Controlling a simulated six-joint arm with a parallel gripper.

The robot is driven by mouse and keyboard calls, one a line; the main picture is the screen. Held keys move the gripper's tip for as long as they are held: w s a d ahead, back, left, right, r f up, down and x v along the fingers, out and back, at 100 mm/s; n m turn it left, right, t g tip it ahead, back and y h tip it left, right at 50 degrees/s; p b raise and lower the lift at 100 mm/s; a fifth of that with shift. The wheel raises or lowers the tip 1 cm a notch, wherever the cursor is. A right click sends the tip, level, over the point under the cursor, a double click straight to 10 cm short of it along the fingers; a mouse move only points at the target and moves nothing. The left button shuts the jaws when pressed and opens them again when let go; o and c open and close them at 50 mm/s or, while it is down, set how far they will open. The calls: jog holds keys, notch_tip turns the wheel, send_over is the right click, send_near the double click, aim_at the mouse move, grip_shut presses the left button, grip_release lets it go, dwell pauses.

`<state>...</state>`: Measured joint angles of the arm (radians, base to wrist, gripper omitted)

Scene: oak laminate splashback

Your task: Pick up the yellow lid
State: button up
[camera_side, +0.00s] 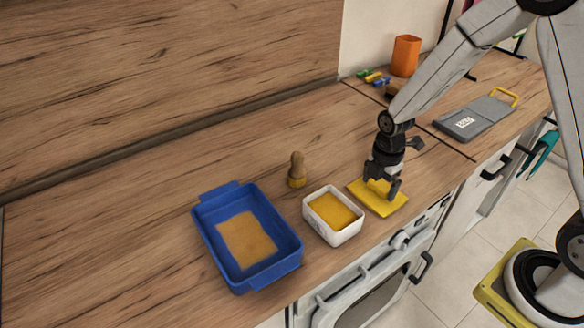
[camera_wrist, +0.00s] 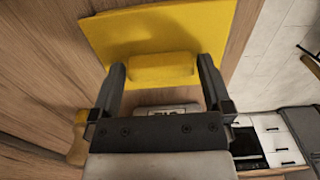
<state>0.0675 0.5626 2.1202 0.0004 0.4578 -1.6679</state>
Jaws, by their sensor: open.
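The yellow lid (camera_side: 380,203) lies flat on the wooden counter, right of a small white dish (camera_side: 347,234). My gripper (camera_side: 381,188) is directly over the lid, its fingers pointing down at the lid's raised handle. In the wrist view the lid (camera_wrist: 140,32) fills the upper middle, with its block-shaped handle (camera_wrist: 163,70) between the tips of my gripper (camera_wrist: 161,78). The fingers stand apart, one on each side of the handle. A small gap shows at the fingertips, and I cannot tell whether either finger touches it.
A blue tray (camera_side: 205,231) with an orange-brown layer inside stands at the left. A wooden brush or stamp (camera_side: 297,170) stands behind the white dish. A grey board (camera_side: 478,118) and orange cup (camera_side: 405,56) are farther right. The counter's front edge is close to the lid.

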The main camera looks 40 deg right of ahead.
jog(key=c, duration=1)
jog(key=shift+o, duration=0.2)
jog(key=shift+r, duration=0.65)
jog(key=s+r, duration=1.1)
jog(key=s, duration=0.3)
jog(key=shift+a+r, duration=0.35)
jog(key=shift+w+a, duration=0.1)
jog(key=shift+w, duration=0.05)
